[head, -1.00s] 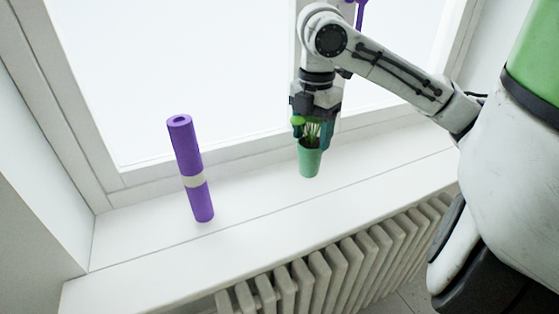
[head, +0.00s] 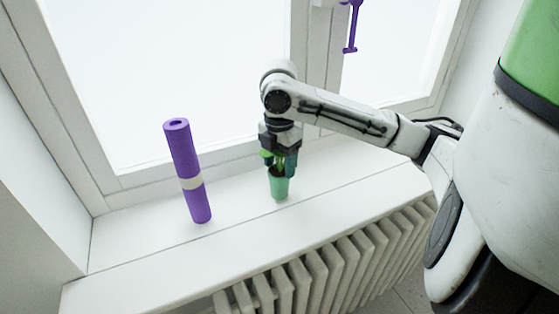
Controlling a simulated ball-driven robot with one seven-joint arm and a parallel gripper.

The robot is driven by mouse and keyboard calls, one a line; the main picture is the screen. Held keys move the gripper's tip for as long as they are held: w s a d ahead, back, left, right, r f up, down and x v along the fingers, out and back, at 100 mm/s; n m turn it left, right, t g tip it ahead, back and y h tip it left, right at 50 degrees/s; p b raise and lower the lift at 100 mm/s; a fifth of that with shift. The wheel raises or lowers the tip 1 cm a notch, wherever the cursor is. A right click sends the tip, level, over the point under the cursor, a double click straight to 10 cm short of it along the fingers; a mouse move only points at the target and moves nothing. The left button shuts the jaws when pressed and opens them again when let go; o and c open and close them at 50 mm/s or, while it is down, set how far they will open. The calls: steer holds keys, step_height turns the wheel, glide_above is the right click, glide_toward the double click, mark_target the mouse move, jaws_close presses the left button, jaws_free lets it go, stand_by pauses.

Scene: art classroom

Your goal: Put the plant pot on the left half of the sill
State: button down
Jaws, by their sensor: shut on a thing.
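The green plant pot (head: 279,187) is in my gripper (head: 278,165), which is shut on it from above. The plant in the pot is mostly hidden between the fingers. The pot is upright, over the white sill (head: 130,235), to the right of the purple roll. I cannot tell whether its base touches the sill or is just above it.
A purple roll (head: 183,160) with a pale band stands upright on the left part of the sill. Bare sill lies between it and the pot, and to its left. The window is behind, a radiator (head: 320,270) below the front edge. A purple window handle (head: 351,30) is at the top.

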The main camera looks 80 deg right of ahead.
steer(key=shift+c, duration=1.1)
jaws_free()
steer(key=shift+f, duration=0.1)
step_height(320, 180, up, 12)
steer(key=shift+r, duration=0.15)
